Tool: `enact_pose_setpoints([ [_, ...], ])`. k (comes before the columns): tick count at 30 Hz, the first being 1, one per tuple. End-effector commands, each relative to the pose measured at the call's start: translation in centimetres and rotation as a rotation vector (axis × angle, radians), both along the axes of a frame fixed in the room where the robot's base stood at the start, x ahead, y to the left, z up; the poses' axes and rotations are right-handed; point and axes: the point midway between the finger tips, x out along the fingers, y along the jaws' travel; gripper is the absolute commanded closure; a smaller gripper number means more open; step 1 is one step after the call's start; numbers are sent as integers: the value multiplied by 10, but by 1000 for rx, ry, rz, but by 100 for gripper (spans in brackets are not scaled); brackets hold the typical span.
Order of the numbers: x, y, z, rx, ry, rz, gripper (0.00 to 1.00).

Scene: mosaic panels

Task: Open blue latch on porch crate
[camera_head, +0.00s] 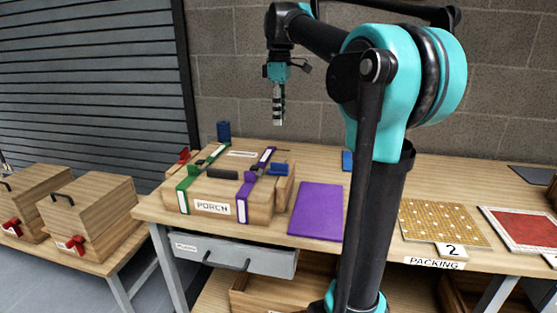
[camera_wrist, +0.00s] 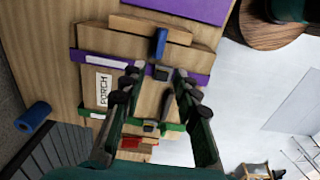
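The wooden porch crate (camera_head: 232,200) stands at the left of the workbench, with a PORCH label on its front; it also shows in the wrist view (camera_wrist: 150,100). The blue latch (camera_head: 279,169) is at the crate's right end, beside the purple strap; in the wrist view it is a small blue bar (camera_wrist: 161,43) beyond the fingertips. A red latch (camera_head: 184,155) is at the left end. My gripper (camera_head: 278,120) hangs above and behind the crate, apart from it. In the wrist view its fingers (camera_wrist: 157,76) are spread, with nothing held between them.
Purple (camera_head: 262,172) and green (camera_head: 195,181) straps cross the lid, around a dark handle (camera_head: 222,174). A blue cylinder (camera_head: 223,131) stands behind the crate. A purple mat (camera_head: 318,210) lies to its right. Two wooden boxes (camera_head: 88,208) stand on a lower bench at left.

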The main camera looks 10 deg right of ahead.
Motion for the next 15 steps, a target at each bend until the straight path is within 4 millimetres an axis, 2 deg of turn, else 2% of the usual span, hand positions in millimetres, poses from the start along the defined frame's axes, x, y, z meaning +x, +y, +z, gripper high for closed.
enact_pose_setpoints([
  [15, 0, 0, -101, 0, 0, -1, 69],
])
